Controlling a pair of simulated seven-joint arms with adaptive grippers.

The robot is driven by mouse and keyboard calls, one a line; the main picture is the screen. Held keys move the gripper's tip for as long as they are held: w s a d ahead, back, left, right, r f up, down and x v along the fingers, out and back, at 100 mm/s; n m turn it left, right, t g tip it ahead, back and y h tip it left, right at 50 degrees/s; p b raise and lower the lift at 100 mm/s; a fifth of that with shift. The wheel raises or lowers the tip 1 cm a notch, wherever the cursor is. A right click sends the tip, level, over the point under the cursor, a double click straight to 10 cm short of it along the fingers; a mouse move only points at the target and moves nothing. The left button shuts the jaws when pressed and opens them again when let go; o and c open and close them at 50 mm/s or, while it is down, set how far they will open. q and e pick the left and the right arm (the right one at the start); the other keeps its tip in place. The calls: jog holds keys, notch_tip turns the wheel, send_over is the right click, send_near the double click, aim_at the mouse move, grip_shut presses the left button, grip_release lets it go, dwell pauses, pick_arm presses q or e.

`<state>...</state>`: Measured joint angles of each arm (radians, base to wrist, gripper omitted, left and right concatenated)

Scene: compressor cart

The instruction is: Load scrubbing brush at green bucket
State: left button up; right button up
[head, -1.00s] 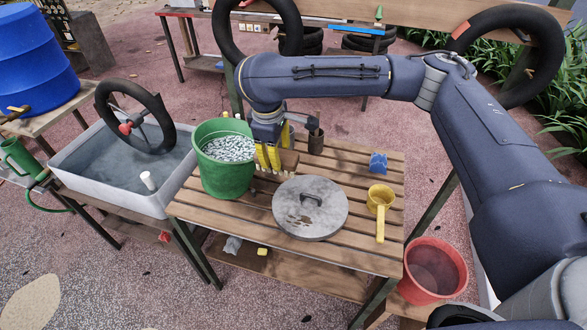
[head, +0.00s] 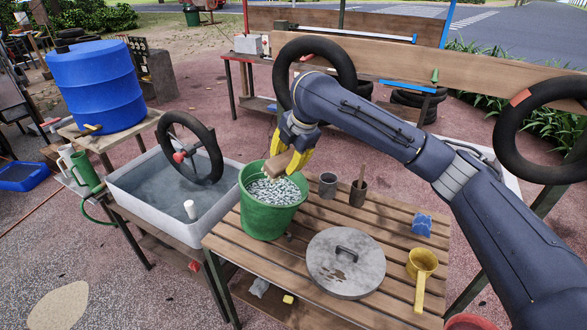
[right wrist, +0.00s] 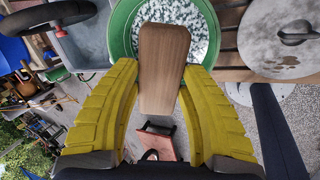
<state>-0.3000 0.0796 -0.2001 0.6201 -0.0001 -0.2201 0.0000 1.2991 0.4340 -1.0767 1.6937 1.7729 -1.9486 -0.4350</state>
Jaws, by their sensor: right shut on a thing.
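The green bucket (head: 270,216) stands at the left end of the slatted wooden table, filled with pale grey-white granules; it also shows in the right wrist view (right wrist: 122,38). My right gripper (head: 296,158) is above the bucket's far right rim. Its yellow fingers are shut on the scrubbing brush (head: 278,166), whose wooden block reaches out over the bucket opening. In the right wrist view the brush (right wrist: 161,65) lies between the two fingers, over the granules. Its bristles are hidden there. My left gripper is not in view.
A round grey lid (head: 345,268) lies on the slatted table (head: 300,248) right of the bucket. A yellow scoop (head: 421,268), blue sponge (head: 422,225) and two dark cups (head: 328,186) are there too. A water basin (head: 150,190) with a wheel stands at left.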

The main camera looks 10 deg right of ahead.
aim_at(280, 155)
jog(key=w+n, duration=0.1)
jog(key=w+a+r+n+y, duration=0.1)
jog(key=n, duration=0.1)
jog(key=shift+w+a, duration=0.1)
jog(key=shift+w+a+n+g+y, duration=0.1)
jog(key=shift+w+n+g+y, duration=0.25)
jog(key=shift+n+y, duration=0.15)
notch_tip(280, 155, down, 13)
dwell(1.1)
jog(key=shift+f, duration=0.1)
dwell(0.6)
jog(key=shift+r, duration=5.7)
jog(key=shift+r, duration=0.1)
jog(key=shift+r, duration=1.9)
